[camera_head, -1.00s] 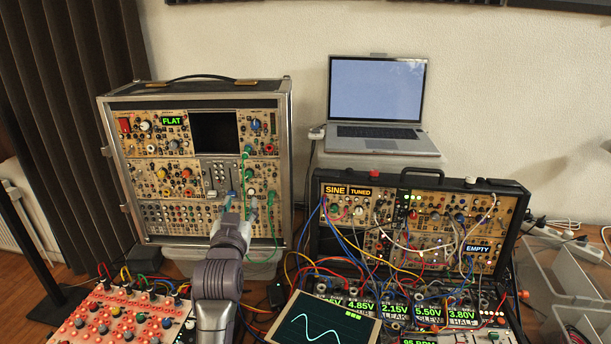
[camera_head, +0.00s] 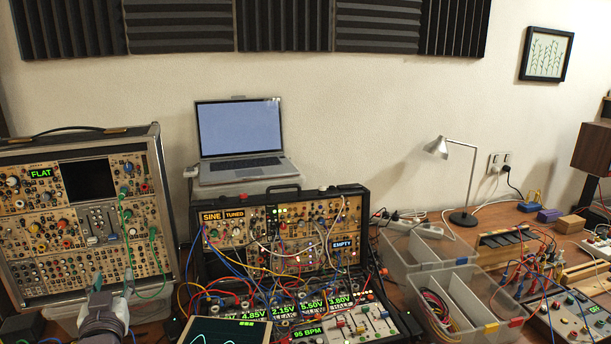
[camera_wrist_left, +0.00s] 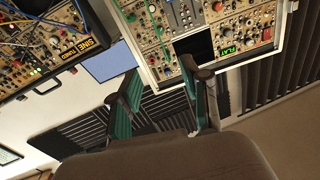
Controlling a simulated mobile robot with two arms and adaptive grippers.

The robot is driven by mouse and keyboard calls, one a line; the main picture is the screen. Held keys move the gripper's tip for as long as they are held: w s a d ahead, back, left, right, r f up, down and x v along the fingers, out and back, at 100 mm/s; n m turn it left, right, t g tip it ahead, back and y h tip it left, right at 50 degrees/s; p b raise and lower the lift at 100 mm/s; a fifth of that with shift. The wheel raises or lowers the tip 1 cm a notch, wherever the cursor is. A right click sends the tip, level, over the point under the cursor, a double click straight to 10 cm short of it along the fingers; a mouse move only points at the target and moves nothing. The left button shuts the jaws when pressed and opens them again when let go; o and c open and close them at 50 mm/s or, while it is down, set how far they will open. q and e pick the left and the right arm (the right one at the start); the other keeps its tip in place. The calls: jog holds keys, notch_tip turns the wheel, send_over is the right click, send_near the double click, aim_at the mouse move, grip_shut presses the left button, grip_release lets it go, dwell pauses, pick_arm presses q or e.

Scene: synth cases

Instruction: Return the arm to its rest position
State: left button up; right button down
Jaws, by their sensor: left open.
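My left gripper (camera_head: 103,284) is low in the left of the head view, in front of the lower part of the tall synth case (camera_head: 150,150). Its fingers are small and partly lost against the panel there. In the left wrist view my left gripper (camera_wrist_left: 160,88) shows two spread fingers with teal pads and nothing between them. The picture is tilted, and the tall case (camera_wrist_left: 150,70) with its FLAT display lies beyond the fingers. I cannot tell the exact gap to the panel. My right gripper is in neither view.
Right of the tall case stands a lower case (camera_head: 365,205) with many patch cables. A laptop (camera_head: 240,135) sits behind it on a stand. Clear bins (camera_head: 465,300), a lamp (camera_head: 465,216) and wired boards fill the right side. Cables crowd the front.

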pick_arm(q)
jog(key=s+d+f+m+g+h, duration=0.25)
jog(key=s+d+f, duration=0.3)
jog(key=f, duration=0.35)
jog(key=s+d+f+m+g+h, duration=0.1)
jog(key=s+d+f+g+h, duration=0.3)
jog(key=s+f, duration=0.4)
jog(key=s+d+f+m+g, duration=0.1)
jog(key=s+d+f+g, duration=0.3)
jog(key=s, duration=0.5)
jog(key=s+d+f+m+g, duration=0.1)
jog(key=s+d+f+g, duration=0.3)
jog(key=s, duration=0.6)
notch_tip(320, 180, down, 28)
jog(key=s, duration=0.2)
jog(key=s+a+f+g, duration=0.1)
jog(key=s+a+f, duration=0.1)
jog(key=s+f, duration=1.3)
jog(key=shift+s+a+f+h, duration=0.25)
jog(key=shift+s+a+h, duration=0.15)
jog(key=shift+s, duration=0.2)
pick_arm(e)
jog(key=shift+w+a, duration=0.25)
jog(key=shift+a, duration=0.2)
